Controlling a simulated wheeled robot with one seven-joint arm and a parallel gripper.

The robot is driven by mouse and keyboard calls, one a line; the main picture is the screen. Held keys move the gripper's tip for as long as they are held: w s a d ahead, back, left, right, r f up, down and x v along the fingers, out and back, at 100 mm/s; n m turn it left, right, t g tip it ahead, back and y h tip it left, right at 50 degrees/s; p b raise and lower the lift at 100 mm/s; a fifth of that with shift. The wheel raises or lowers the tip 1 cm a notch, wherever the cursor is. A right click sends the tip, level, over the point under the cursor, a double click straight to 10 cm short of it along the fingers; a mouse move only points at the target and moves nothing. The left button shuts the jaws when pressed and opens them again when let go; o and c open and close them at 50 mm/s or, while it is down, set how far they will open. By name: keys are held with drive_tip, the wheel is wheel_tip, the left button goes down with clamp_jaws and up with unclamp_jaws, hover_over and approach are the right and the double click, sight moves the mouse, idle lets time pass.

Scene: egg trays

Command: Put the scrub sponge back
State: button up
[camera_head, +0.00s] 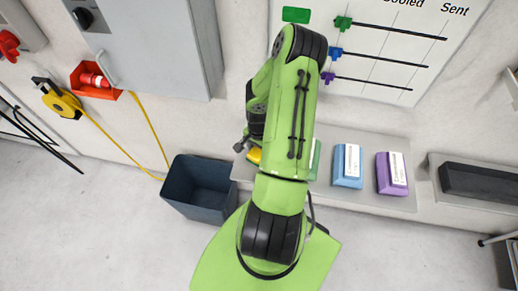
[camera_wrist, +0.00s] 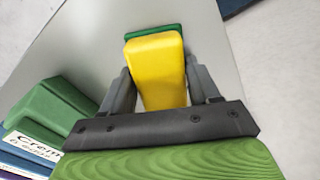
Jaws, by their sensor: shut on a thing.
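The scrub sponge (camera_wrist: 157,75) is yellow with a green scouring side, seen in the wrist view. My gripper (camera_wrist: 159,84) is shut on it, one finger on each side. The sponge is over the left end of the grey shelf (camera_head: 365,199); I cannot tell whether it touches the surface. In the head view only a bit of the yellow sponge (camera_head: 254,155) shows, left of my arm, which hides most of it.
Green (camera_head: 315,160), blue (camera_head: 347,167) and purple (camera_head: 392,174) blocks with white labels stand along the shelf to the right. A dark bin (camera_head: 199,187) stands on the floor at left. A black bar (camera_head: 478,182) lies on another shelf at far right.

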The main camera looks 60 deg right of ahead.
drive_tip(key=shift+f, duration=0.1)
drive_tip(key=o, duration=0.9)
drive_tip(key=shift+w, duration=0.1)
